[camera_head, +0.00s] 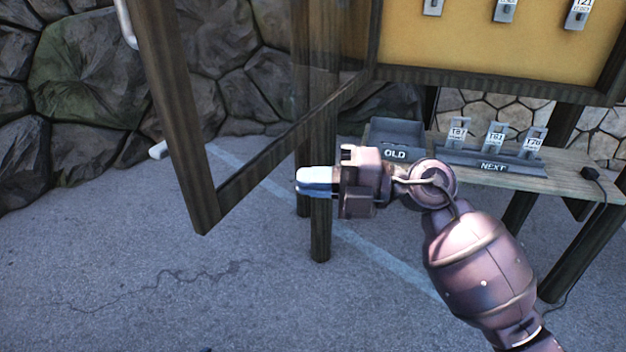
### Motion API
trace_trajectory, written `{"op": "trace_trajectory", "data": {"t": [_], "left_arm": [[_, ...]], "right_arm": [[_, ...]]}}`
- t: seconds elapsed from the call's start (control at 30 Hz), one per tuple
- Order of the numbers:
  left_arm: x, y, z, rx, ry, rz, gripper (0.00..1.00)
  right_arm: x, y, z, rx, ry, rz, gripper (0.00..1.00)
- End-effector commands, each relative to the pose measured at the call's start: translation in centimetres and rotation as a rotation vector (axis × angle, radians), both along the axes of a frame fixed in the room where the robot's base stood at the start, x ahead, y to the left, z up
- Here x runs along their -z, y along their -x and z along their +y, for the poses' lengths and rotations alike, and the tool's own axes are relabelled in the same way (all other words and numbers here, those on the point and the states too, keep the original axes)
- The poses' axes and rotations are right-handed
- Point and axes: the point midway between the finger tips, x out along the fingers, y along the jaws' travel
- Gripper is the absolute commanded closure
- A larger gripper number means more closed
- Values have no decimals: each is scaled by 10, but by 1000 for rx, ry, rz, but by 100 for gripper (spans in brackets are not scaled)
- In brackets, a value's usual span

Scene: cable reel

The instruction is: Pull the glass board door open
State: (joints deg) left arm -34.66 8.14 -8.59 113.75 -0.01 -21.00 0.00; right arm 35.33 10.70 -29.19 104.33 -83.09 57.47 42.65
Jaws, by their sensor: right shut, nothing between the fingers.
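The glass board door (188,130) has a dark wooden frame and a see-through pane. It stands swung out from the yellow board (480,40), its free edge toward the left and nearer to me. A white handle (126,22) shows at the top of its outer frame post. My right gripper (299,182) is shut and empty. Its fingertips point left, in front of the wooden leg and below the door's lower rail, and they look apart from the door. My left gripper is not in view.
A wooden shelf (560,184) under the board bears a grey tray marked OLD (394,140) and a rack marked NEXT (490,162) with several tags. A black cable hangs at the right. A stone wall (60,110) stands behind; the pavement (130,280) at lower left is clear.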

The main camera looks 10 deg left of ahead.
Motion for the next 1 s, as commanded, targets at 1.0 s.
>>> {"op": "trace_trajectory", "data": {"t": [1.0], "left_arm": [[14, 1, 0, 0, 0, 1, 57]], "right_arm": [[-66, -17, -111, 221, -405, -49, 100]]}}
